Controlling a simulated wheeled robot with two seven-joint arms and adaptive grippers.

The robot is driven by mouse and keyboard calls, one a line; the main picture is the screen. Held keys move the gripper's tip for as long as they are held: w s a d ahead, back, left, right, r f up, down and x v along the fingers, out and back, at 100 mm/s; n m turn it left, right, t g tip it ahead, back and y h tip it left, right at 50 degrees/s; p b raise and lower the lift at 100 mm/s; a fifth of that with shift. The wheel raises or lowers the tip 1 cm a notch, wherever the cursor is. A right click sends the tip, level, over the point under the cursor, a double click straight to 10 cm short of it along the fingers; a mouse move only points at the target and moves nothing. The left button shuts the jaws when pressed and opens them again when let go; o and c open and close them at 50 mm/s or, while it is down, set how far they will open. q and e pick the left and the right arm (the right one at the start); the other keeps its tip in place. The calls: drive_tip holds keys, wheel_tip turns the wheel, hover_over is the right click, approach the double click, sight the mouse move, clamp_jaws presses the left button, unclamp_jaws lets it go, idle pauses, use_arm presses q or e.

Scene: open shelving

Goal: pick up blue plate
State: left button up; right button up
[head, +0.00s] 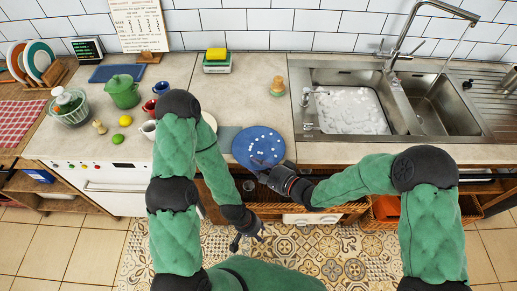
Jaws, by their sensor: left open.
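The blue plate (258,146) with white specks is at the front edge of the counter, left of the sink. It covers part of a blue-grey mat (224,137). My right gripper (264,168) is at the plate's lower rim. Its fingertips are dark and small, and I cannot tell whether they are closed on the rim or only beside it. My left gripper (247,240) is open and empty, low in front of the counter over the patterned floor, apart from the plate.
The sink (350,110) with foamy water is on the right. A green pot (122,92), cups, a lime (118,139) and a lemon (125,121) are on the left counter. A soap bottle (278,86) stands behind the plate. Counter between plate and wall is mostly clear.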

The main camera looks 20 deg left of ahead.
clamp_jaws()
